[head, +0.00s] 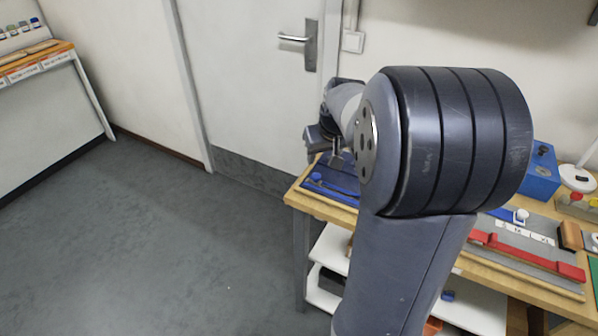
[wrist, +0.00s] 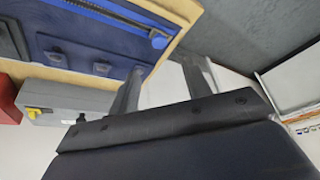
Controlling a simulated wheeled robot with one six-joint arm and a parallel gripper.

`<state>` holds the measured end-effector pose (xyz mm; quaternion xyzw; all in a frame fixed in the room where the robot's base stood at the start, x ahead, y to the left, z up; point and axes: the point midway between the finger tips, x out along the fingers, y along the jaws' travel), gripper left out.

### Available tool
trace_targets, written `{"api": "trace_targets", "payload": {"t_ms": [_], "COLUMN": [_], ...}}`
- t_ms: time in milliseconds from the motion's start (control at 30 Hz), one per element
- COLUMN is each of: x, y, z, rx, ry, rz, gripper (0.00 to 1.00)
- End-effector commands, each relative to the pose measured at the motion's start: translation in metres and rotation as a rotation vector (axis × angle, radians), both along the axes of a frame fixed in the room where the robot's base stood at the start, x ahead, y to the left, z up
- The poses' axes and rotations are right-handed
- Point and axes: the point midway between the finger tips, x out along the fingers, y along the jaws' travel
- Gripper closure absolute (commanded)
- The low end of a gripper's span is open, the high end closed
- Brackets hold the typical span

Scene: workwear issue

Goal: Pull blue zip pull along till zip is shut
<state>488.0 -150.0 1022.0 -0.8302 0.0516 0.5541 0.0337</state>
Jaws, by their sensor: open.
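The dark blue zip board (head: 330,190) lies at the left end of the workbench in the head view, partly hidden by my arm. It also fills the upper left of the wrist view (wrist: 75,32). A dark zip strip runs along it, with the blue zip pull (wrist: 158,39) at the strip's end near the board's edge. The pull also shows as a small blue spot in the head view (head: 316,177). My gripper (wrist: 162,86) is open, its two fingers apart and nothing between them. In the head view it hangs above the board (head: 337,158), apart from the pull.
A grey box with a yellow knob (wrist: 60,100) stands beside the board in the wrist view. Further right on the bench are a red bar (head: 530,256), a blue box (head: 541,178) and a white round item (head: 577,178). Open floor (head: 180,240) lies left of the bench.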

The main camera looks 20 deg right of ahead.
Motion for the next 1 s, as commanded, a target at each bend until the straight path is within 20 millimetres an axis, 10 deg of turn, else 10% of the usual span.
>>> {"api": "trace_targets", "payload": {"t_ms": [500,1000], "x": [0.032,0.038], "y": [-0.002,-0.003], "z": [-0.080,-0.094], "rx": [0.002,0.001], "ry": [0.004,0.001], "rz": [0.001,0.000], "gripper": [0.54,0.54]}}
